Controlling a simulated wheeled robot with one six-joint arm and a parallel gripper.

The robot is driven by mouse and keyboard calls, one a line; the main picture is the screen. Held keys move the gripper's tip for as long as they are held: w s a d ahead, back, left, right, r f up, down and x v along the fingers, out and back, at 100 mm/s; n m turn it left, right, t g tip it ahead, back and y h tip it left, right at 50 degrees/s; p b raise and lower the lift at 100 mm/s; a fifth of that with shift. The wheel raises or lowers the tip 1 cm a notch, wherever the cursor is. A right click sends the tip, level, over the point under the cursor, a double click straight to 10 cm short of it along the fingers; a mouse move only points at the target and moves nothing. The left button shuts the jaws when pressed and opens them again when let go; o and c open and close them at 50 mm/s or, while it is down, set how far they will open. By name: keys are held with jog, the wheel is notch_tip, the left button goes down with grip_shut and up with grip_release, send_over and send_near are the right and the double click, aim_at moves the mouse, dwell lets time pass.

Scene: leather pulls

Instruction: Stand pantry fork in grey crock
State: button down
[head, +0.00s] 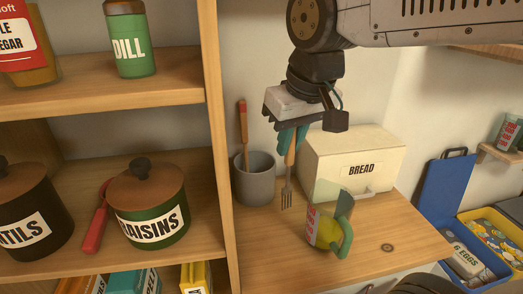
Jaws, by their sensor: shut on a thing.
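My gripper (288,140) points down over the wooden counter, with teal fingers shut on the handle of a fork (287,190). The fork hangs upright, its metal tines down and its wooden handle between the fingers. The grey crock (253,185) stands upright on the counter, just left of the fork. The tines are beside the crock in the picture, outside its opening. A utensil with a red and wooden handle (243,125) stands in the crock and leans on its rim. The inside bottom of the crock is hidden.
A cream bread box (350,155) stands behind and right of the fork. A clear jug with a green handle (327,222) stands in front on the counter (270,265). A wooden shelf unit (218,150) with jars borders the crock's left side.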

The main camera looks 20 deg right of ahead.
jog(key=w, duration=1.6)
jog(key=s+x, duration=0.2)
jog(key=x, duration=0.9)
jog(key=shift+d+f, duration=0.3)
jog(key=shift+f, duration=0.25)
jog(key=shift+f, duration=0.15)
jog(key=c, duration=1.5)
grip_release()
jog(key=shift+o, duration=0.5)
